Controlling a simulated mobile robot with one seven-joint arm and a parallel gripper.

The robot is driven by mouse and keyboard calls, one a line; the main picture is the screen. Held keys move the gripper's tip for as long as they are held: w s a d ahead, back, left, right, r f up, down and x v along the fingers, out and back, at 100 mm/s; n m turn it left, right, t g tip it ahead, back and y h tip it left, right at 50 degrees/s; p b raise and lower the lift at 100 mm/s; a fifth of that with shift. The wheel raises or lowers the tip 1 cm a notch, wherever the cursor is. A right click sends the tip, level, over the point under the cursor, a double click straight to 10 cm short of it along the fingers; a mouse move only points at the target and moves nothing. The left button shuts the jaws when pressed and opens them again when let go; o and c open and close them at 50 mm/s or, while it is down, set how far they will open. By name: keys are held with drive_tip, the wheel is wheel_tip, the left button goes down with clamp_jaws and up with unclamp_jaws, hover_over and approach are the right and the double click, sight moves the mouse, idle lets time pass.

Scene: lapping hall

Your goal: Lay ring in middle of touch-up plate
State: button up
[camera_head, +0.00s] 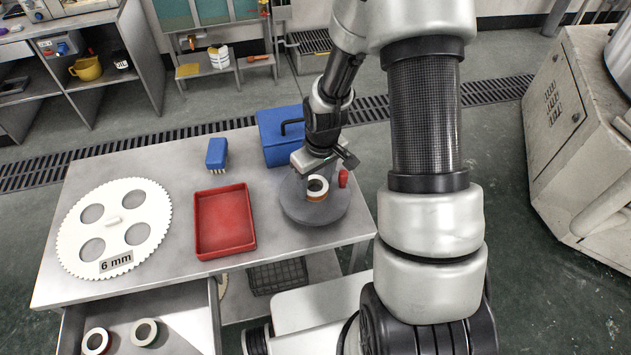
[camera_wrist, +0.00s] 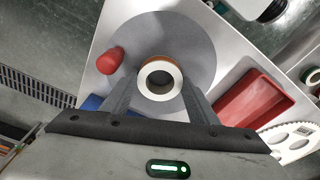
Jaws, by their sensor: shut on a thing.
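The ring (camera_head: 317,184) is white on top with an orange-brown side. It also shows in the wrist view (camera_wrist: 160,92), between my fingers. The touch-up plate (camera_head: 313,211) is a round grey disc at the right end of the table; it fills the upper middle of the wrist view (camera_wrist: 190,42). My gripper (camera_head: 316,175) is over the plate and shut on the ring, one finger on each side of it (camera_wrist: 158,103). The ring appears over the plate's middle region. I cannot tell whether its underside touches the plate.
A red knob (camera_head: 343,178) stands at the plate's right edge. A red tray (camera_head: 225,222), a blue brush (camera_head: 217,154), a blue box (camera_head: 279,135) and a white toothed disc (camera_head: 115,254) share the table (camera_head: 170,175). Two more rings (camera_head: 144,332) lie in the open drawer below.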

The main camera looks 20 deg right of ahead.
drive_tip(key=shift+f, duration=0.25)
drive_tip(key=o, duration=1.2)
drive_tip(key=shift+r, duration=0.1)
drive_tip(key=shift+r, duration=0.1)
